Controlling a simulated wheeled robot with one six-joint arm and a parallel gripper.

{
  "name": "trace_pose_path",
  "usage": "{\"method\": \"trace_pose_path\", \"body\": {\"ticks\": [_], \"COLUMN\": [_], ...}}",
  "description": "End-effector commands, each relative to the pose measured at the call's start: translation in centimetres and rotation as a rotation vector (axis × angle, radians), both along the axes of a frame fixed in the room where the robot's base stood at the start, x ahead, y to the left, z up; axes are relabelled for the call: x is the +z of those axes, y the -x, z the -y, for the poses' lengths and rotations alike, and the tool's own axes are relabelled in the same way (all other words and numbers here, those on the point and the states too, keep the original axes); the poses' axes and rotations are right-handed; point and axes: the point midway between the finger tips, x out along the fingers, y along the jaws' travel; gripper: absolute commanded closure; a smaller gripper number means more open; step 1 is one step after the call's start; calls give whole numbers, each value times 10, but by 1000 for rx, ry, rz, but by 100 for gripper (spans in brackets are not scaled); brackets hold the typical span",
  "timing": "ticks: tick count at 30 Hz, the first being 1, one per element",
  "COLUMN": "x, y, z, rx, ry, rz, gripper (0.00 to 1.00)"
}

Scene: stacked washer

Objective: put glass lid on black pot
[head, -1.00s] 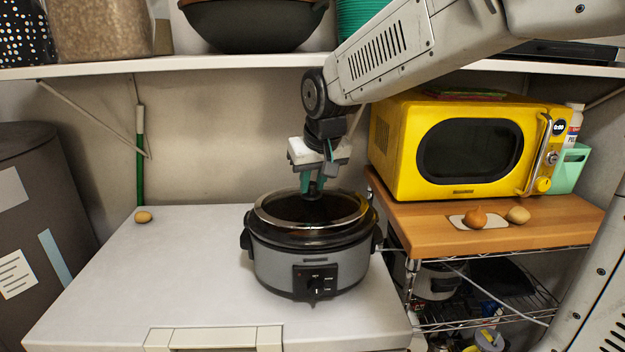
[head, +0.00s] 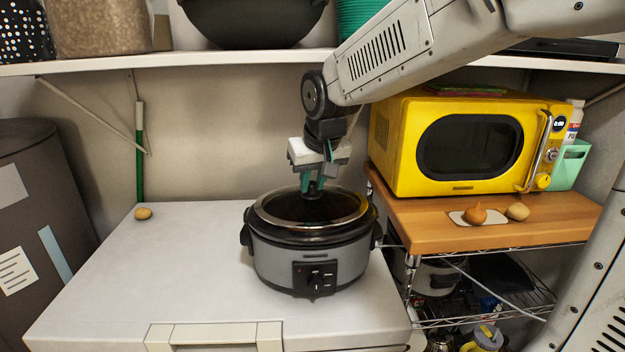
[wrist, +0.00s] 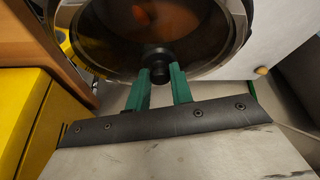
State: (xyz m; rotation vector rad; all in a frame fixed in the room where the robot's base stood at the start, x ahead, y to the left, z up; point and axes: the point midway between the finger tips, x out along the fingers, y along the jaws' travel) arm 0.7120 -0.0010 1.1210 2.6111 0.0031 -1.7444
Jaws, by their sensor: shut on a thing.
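The black pot (head: 311,262) is a slow cooker with a grey body and a dial on its front. It stands upright on the white chest top. The glass lid (head: 285,215) lies over the pot's mouth, its metal rim close to the pot's rim; I cannot tell if it is fully seated. In the wrist view the lid (wrist: 115,40) shows as clear brownish glass with a metal rim. My gripper (head: 313,191) is above the pot, pointing down, with its green fingers shut on the lid's black knob (wrist: 157,58).
A yellow microwave (head: 465,145) stands on a wooden-topped rack (head: 430,229) at the right, with onion- or potato-like items in front. A shelf (head: 200,63) with pots runs above. The white chest top (head: 180,260) is clear left of the pot, except a small potato-like item (head: 143,213).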

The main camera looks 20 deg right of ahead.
Motion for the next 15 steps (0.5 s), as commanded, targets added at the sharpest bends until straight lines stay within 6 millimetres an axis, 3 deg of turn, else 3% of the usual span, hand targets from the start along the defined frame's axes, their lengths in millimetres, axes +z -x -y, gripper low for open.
{"method": "trace_pose_path", "body": {"ticks": [15], "x": [-3], "y": [0], "z": [0], "rx": [0], "ry": [0], "rz": [1], "gripper": [100]}}
